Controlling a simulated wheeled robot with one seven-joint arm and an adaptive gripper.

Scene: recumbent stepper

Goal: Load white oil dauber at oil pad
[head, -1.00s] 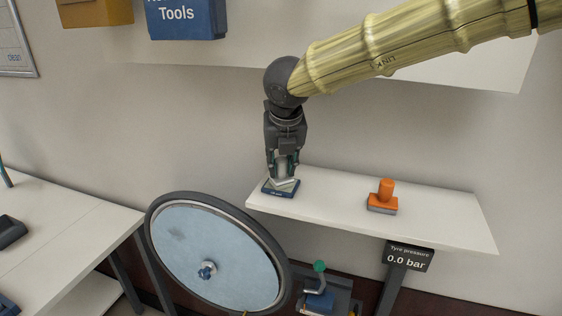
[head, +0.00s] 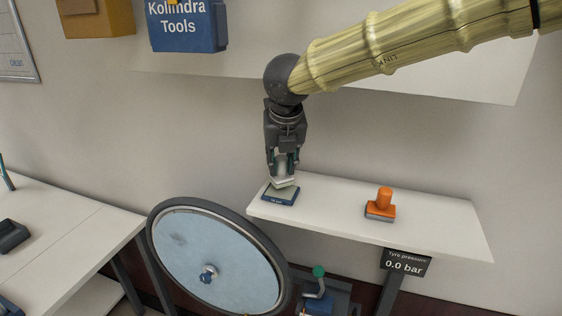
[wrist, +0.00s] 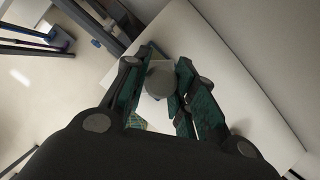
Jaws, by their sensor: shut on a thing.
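My gripper (head: 284,166) points down over the left end of the white shelf. It is shut on the white oil dauber (head: 284,183), whose pale base shows below the fingers. The oil pad (head: 280,197) is a flat dark blue tray with a greyish top, lying on the shelf right under the dauber. I cannot tell for sure whether the dauber touches it.
An orange dauber (head: 381,205) stands on the white shelf (head: 440,222) to the right, with bare shelf between. A large disc wheel (head: 215,255) stands below left. A tyre pressure sign (head: 407,263) reads 0.0 bar. A blue Kolindra Tools box (head: 186,25) is above.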

